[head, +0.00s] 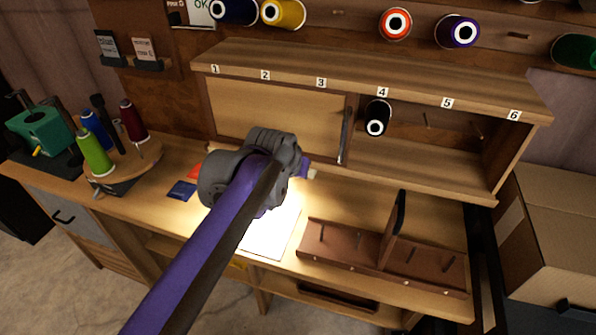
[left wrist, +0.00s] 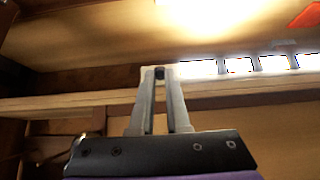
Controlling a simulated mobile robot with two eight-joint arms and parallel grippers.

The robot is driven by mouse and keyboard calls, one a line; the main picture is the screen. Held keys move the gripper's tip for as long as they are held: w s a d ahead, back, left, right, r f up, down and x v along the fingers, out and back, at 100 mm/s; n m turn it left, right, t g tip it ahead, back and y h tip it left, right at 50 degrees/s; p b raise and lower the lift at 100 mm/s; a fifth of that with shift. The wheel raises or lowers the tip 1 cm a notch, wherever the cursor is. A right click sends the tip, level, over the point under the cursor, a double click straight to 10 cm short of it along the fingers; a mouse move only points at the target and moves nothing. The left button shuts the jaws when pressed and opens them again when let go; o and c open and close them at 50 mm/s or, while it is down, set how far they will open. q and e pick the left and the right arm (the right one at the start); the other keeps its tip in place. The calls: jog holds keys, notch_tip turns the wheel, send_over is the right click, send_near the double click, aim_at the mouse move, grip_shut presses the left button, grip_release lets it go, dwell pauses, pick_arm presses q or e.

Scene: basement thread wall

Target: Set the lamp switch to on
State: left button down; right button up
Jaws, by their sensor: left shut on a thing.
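My left gripper (left wrist: 160,76) is shut on a small dark thing (left wrist: 159,72) between its fingertips in the left wrist view. The thing is mostly covered by the fingers, and I cannot tell for sure whether it is the lamp switch. In the head view my left arm reaches over the workbench to just below the shelf, and its wrist hides the fingertips. No lamp switch can be made out there. Bright light falls on a white sheet (head: 272,232) on the bench, and a bright glow (left wrist: 205,15) shows in the left wrist view. My right gripper is out of view.
A numbered shelf (head: 390,92) with a black spool (head: 377,117) stands behind the arm. A brown peg rack (head: 340,245) is to the right on the bench. A round spool stand (head: 122,165) is to the left, and a cardboard box (head: 555,235) stands at far right.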

pick_arm(q)
jog(key=c, duration=0.9)
grip_release()
jog(key=shift+r, duration=0.1)
jog(key=p+v, duration=0.2)
jog(key=v, duration=0.8)
jog(key=shift+s+a+r, duration=0.1)
jog(key=shift+s+r, duration=0.1)
jog(key=shift+s, duration=0.05)
